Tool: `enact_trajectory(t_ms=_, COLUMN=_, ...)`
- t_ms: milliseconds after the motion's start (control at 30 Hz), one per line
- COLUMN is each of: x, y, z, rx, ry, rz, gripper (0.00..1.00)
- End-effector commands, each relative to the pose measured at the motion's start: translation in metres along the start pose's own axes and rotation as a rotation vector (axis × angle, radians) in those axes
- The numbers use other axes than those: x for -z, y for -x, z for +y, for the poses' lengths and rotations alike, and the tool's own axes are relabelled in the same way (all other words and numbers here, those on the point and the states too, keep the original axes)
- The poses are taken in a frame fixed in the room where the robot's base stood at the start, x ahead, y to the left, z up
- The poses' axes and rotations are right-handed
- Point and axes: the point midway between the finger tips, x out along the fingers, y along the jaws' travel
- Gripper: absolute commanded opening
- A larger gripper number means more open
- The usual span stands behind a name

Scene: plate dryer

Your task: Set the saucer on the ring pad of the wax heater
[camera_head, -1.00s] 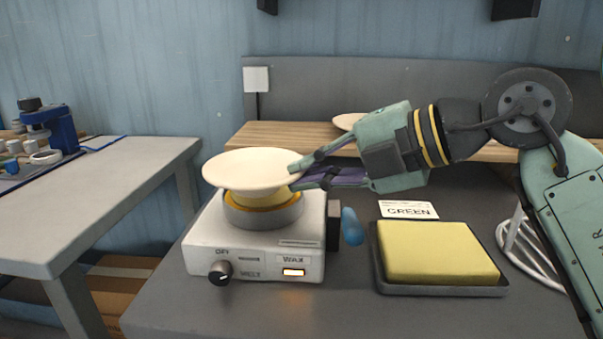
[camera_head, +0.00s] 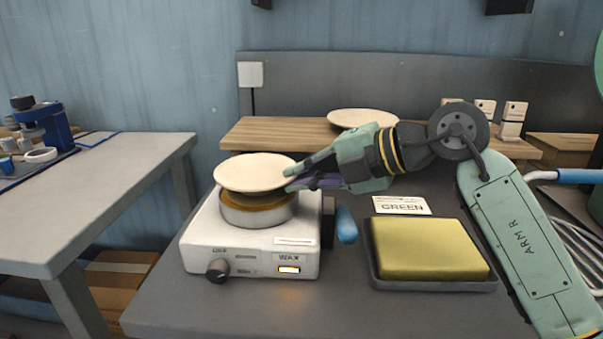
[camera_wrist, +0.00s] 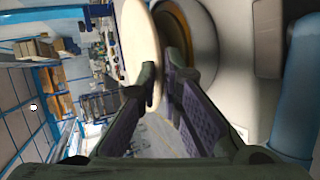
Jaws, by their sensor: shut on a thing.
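The cream saucer (camera_head: 254,172) is held over the white wax heater (camera_head: 250,247), above its round ring pad (camera_head: 258,208). My gripper (camera_head: 292,176) is shut on the saucer's right rim. In the wrist view the saucer (camera_wrist: 138,50) shows edge-on between the fingers (camera_wrist: 158,78), with the heater's ring (camera_wrist: 190,40) close beside it. In the head view the saucer's back edge looks higher than its front edge, and the ring shows below it. I cannot tell whether the saucer's underside touches the ring.
A yellow sponge pad (camera_head: 428,247) in a dark tray lies right of the heater, with a GREEN card (camera_head: 401,205) behind it. Another plate (camera_head: 362,118) sits on the wooden board (camera_head: 275,132) at the back. A blue handle (camera_head: 346,225) sticks out beside the heater.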

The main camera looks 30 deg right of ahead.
Motion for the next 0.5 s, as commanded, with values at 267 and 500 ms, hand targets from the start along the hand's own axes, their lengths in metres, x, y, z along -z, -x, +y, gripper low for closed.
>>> enact_trajectory(t_ms=267, x=0.0002, y=-0.0012, z=-0.0024, rx=0.0, ry=0.0, rz=0.0, gripper=0.15)
enact_trajectory(t_ms=500, x=0.0002, y=-0.0011, z=-0.0023, rx=0.0, ry=0.0, rz=0.001, gripper=0.27)
